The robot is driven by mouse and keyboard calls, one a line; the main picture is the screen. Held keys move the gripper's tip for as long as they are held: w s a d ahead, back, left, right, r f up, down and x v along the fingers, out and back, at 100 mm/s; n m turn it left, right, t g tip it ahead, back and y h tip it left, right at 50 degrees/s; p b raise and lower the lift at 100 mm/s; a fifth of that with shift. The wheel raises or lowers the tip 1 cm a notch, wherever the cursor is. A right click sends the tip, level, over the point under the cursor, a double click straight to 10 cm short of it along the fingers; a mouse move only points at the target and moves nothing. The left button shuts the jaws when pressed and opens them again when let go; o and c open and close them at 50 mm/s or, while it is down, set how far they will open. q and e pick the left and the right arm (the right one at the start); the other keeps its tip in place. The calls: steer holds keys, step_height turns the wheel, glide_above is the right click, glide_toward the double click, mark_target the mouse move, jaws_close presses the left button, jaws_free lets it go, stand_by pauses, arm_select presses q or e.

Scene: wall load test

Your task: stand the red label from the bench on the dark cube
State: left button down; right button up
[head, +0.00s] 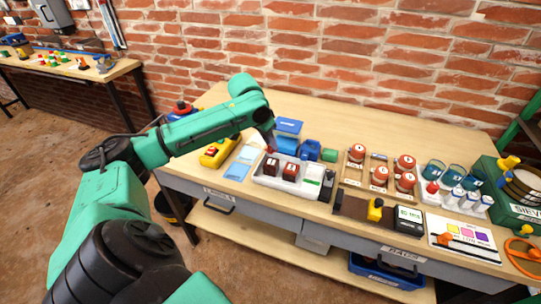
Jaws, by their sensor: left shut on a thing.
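My left gripper (270,146) points down over the back edge of a white tray on the bench. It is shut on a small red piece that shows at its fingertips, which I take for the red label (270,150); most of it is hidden. My right gripper is not in view.
The white tray (260,181) stands near the bench's (385,137) front edge. Blue containers (286,144) and a green cylinder (329,155) stand behind it, a yellow tool (216,153) to its left. Red-topped jars (357,153) and a dark box (408,219) stand right. The back of the bench is clear.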

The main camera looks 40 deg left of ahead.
mark_target(268, 151)
arm_select(q)
step_height(268, 151, down, 5)
steer(key=shift+w+a+f, duration=0.1)
steer(key=shift+f, duration=0.05)
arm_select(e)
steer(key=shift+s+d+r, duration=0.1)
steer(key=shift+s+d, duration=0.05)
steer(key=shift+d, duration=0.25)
arm_select(q)
steer(key=c, duration=0.8)
jaws_free()
steer(key=shift+f, duration=0.1)
steer(key=shift+c, duration=0.2)
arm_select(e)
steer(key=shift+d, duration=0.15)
arm_select(q)
steer(key=v, duration=1.2)
steer(key=shift+r+b, duration=0.25)
steer(key=shift+b, duration=0.2)
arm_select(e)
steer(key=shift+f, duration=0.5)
